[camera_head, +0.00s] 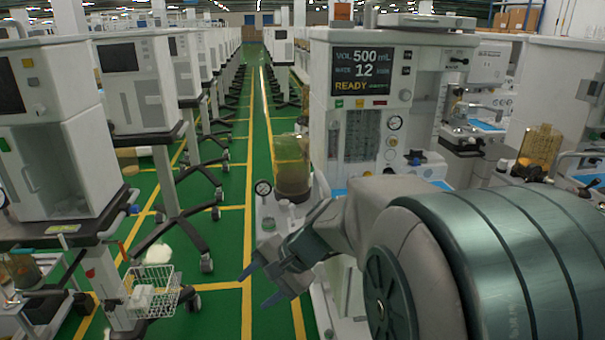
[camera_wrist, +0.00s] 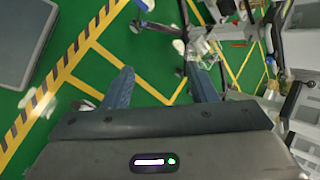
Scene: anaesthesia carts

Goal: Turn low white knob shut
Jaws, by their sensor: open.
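My gripper (camera_head: 261,285) is open and empty, its two blue fingers pointing left and down over the green aisle floor. In the wrist view the gripper (camera_wrist: 161,70) has its fingers well apart with only floor between them. The anaesthesia machine (camera_head: 318,110) with the READY screen stands behind my arm. Small pale round knobs show on its front: an upper one (camera_head: 405,95) and a lower one (camera_head: 390,155) below a round gauge (camera_head: 395,122). I cannot tell which is the low white knob or how it is turned. My arm hides the machine's lower front. No gripper contact with the machine shows.
A clear brown canister (camera_head: 292,170) and a small gauge (camera_head: 263,188) stand at the machine's left side, close above my gripper. A white wire basket (camera_head: 160,290) hangs off a cart at left. Carts line both sides; the green floor (camera_head: 225,255) between is mostly clear.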

